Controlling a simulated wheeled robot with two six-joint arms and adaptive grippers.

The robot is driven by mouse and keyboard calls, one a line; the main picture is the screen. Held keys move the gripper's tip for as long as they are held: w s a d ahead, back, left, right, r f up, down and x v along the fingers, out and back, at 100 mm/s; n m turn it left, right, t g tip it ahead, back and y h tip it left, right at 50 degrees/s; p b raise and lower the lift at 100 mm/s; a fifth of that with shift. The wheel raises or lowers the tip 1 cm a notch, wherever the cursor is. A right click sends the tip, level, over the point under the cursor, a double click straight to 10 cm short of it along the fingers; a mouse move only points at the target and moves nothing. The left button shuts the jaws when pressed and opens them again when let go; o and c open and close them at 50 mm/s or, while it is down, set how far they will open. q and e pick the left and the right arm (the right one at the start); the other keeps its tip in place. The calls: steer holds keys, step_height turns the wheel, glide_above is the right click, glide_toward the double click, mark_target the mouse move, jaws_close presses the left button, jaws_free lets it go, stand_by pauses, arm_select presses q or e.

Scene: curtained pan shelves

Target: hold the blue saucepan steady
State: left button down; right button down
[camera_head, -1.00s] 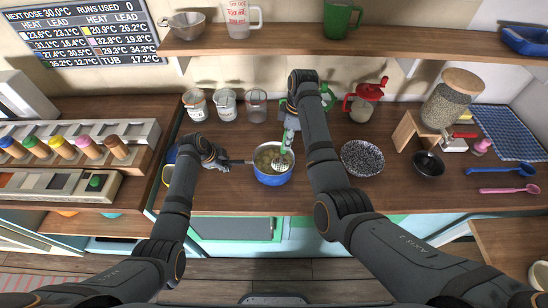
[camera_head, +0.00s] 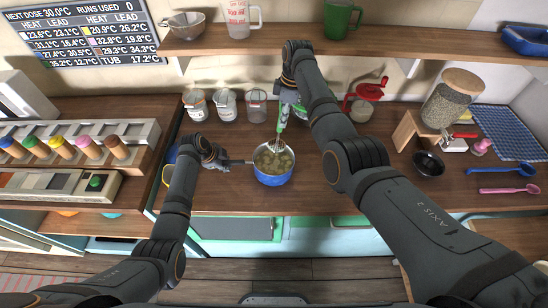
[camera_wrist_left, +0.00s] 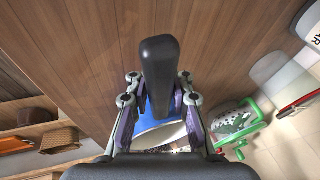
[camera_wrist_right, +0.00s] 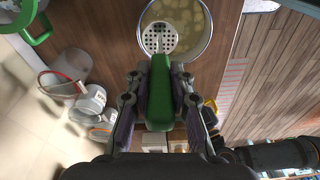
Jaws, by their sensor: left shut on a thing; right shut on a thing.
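The blue saucepan (camera_head: 272,180) stands on the wooden counter with several pale chunks in its liquid. Its dark handle (camera_wrist_left: 160,75) points left in the head view. My left gripper (camera_head: 224,161) is shut on that handle; the left wrist view shows the handle between the fingers and a bit of blue pan beyond. My right gripper (camera_head: 286,100) is shut on the green handle (camera_wrist_right: 158,95) of a slotted skimmer. The skimmer's perforated head (camera_wrist_right: 158,38) is over the pan's back rim in the head view; whether it touches the pan cannot be told.
Glass jars (camera_head: 227,105) stand behind the pan. A dark bowl (camera_head: 428,164) and a grain jar (camera_head: 452,98) are to the right, beyond my right arm. A bottle rack (camera_head: 75,145) is at left. A shelf (camera_head: 400,43) runs above. Counter just right of the pan is clear.

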steer(key=shift+f, duration=2.35)
steer(key=shift+r, duration=0.65)
